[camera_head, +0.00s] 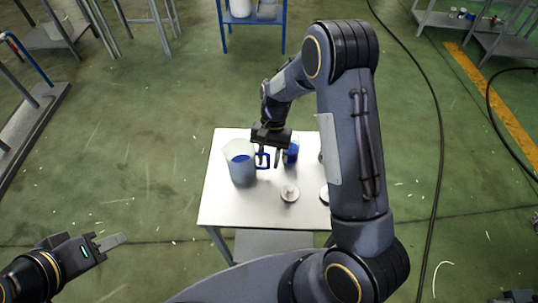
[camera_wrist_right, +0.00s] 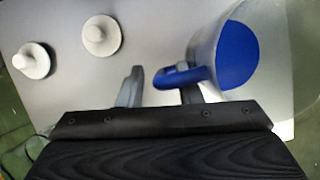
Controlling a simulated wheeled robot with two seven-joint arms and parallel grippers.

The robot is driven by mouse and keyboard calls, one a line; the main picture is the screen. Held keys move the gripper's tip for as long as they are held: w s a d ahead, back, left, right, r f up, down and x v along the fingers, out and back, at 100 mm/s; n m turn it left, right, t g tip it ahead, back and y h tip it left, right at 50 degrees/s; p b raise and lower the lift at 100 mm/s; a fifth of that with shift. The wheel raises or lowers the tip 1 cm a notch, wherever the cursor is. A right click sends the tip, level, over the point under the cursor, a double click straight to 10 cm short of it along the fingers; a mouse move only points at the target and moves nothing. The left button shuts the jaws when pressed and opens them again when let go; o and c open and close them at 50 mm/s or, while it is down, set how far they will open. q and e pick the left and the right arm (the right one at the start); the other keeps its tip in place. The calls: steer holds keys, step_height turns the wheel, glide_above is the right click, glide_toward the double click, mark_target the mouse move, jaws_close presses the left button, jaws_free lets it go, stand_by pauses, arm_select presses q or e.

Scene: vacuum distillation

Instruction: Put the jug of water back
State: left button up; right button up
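The jug (camera_head: 241,165) is a clear vessel with blue water and a blue handle, standing upright on the small white table (camera_head: 232,210). My right gripper (camera_head: 269,157) points down at the handle, on the jug's right side. In the right wrist view, the jug (camera_wrist_right: 238,50) is at the upper right, and its handle (camera_wrist_right: 172,78) reaches between the two fingers of my right gripper (camera_wrist_right: 160,88). The fingers are apart, with one at the handle's opening and the other beyond its outer side. Contact cannot be told. My left gripper (camera_head: 106,243) is off the table at the lower left, its fingers seen edge-on.
A blue item (camera_head: 291,153) stands right of my right gripper. Two white round pieces with knobs, one nearer (camera_head: 289,193) and one partly behind my arm (camera_head: 324,193), sit on the table. A blue-framed stand (camera_head: 254,20) is at the back. The floor left of the table is clear.

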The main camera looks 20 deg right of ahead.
steer(key=shift+r, duration=0.3)
steer(key=shift+w+d+r, duration=0.15)
steer(key=shift+w+r, duration=0.1)
steer(key=shift+r, duration=0.05)
steer(key=s+d+r+t+y+b, duration=0.1)
steer(key=d+r, duration=0.1)
steer(key=r, duration=0.6)
steer(key=d+r+t+b, duration=0.1)
steer(key=d+r, duration=0.1)
steer(key=r, duration=0.6)
steer(key=s+r+n+t, duration=0.1)
steer(key=s+n+t, duration=0.1)
steer(key=s, duration=0.8)
steer(key=s+a+r+n+t, duration=0.1)
steer(key=s+n+t, duration=0.2)
steer(key=s, duration=0.7)
steer(key=t, duration=0.2)
steer(key=shift+s+r+t, duration=0.2)
steer(key=shift+r+t, duration=0.1)
steer(key=shift+r, duration=0.05)
